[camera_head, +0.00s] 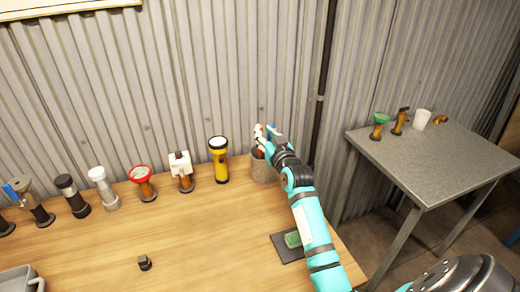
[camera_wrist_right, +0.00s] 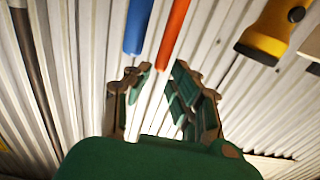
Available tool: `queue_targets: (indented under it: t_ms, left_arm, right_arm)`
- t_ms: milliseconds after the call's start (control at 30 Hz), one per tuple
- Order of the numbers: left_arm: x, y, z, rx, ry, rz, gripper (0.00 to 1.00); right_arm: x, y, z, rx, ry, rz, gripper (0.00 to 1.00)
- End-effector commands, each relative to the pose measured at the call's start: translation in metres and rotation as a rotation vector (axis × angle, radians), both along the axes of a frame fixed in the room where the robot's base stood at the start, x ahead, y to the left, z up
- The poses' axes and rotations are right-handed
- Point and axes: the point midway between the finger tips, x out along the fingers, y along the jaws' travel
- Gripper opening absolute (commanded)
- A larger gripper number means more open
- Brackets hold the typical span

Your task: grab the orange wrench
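A grey metal cup (camera_head: 264,170) stands at the back right of the wooden bench against the corrugated wall. In the right wrist view an orange handle (camera_wrist_right: 173,32), likely the orange wrench, slants beside a blue handle (camera_wrist_right: 138,27). A pale shaft continues below the orange handle between the fingers. My right gripper (camera_head: 268,140) is over the cup's mouth and hides most of its contents. In the wrist view its green fingers (camera_wrist_right: 160,75) are apart, with the orange handle's lower end near the tips. I see no firm contact. My left gripper is out of view.
A yellow flashlight (camera_head: 219,160) stands just left of the cup. Valves and other fittings, including a red-rimmed one (camera_head: 143,182), line the bench's back. A dark pad with a green item (camera_head: 292,239) lies near my right arm. A grey side table (camera_head: 440,155) stands right.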

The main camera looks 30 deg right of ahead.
Motion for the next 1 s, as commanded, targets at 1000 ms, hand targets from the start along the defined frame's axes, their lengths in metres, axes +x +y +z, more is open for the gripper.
queue_targets:
  t_ms: [1000]
  left_arm:
    - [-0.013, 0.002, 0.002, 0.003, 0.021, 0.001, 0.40]
  right_arm:
    - [0.025, -0.006, 0.000, -0.001, -0.001, 0.000, 0.00]
